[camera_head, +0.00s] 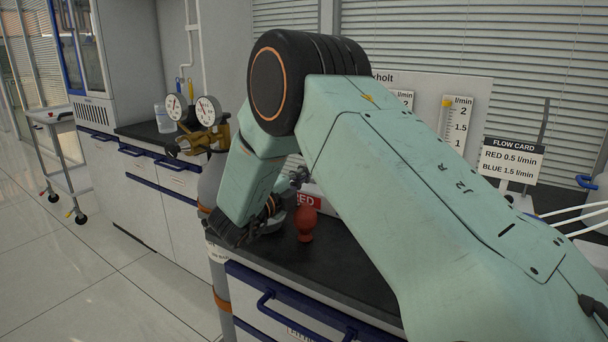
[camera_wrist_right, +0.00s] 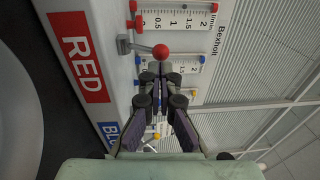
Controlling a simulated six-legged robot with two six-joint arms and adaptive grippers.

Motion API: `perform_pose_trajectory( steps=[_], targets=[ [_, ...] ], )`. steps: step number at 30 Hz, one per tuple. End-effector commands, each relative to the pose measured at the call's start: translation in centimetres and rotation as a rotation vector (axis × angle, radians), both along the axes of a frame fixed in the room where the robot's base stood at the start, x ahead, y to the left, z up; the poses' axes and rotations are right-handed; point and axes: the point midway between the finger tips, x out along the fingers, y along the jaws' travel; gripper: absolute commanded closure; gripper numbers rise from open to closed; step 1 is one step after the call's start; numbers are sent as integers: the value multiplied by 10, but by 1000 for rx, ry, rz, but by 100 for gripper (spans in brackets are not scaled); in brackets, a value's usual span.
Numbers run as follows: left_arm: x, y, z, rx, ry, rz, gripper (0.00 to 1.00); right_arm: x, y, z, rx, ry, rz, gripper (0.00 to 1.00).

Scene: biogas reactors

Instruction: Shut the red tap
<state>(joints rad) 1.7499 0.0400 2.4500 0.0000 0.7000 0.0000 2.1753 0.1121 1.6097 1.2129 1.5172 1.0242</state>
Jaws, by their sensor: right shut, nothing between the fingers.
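The red tap shows in the right wrist view as a red ball knob (camera_wrist_right: 160,51) on a short grey lever (camera_wrist_right: 127,44) at the pale panel, beside the white-on-red RED sign (camera_wrist_right: 77,55). My right gripper (camera_wrist_right: 160,72) is shut and empty. Its fingertips are at the knob's lower edge in the picture; I cannot tell whether they touch it. In the head view my right arm hides the tap and most of the panel; only part of the RED sign (camera_head: 308,201) shows. My left gripper is not in view.
Flow scales (camera_wrist_right: 175,20) line the panel close beside the knob. A flow card (camera_head: 512,161) reads RED 0.5 l/min and BLUE 1.5 l/min. A red bulbous object (camera_head: 305,223) stands on the dark bench (camera_head: 345,262). Two gauges (camera_head: 192,109) sit on a cylinder at left.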

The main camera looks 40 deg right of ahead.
Motion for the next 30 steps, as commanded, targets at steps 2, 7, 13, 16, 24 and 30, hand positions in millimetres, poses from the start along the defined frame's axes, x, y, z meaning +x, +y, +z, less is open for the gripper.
perform_pose_trajectory(
  steps=[2,7,13,16,24,30],
  targets=[
    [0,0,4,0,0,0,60,0,-1,3,13,3,0,100],
    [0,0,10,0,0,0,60,0,-2,5,44,12,0,100],
    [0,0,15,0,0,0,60,1,-3,6,69,19,-1,100],
    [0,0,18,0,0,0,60,1,-4,7,83,23,0,100],
    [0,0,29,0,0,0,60,2,-6,12,134,37,-1,100],
    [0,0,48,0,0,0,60,3,-11,20,215,60,-1,100]
  ],
)
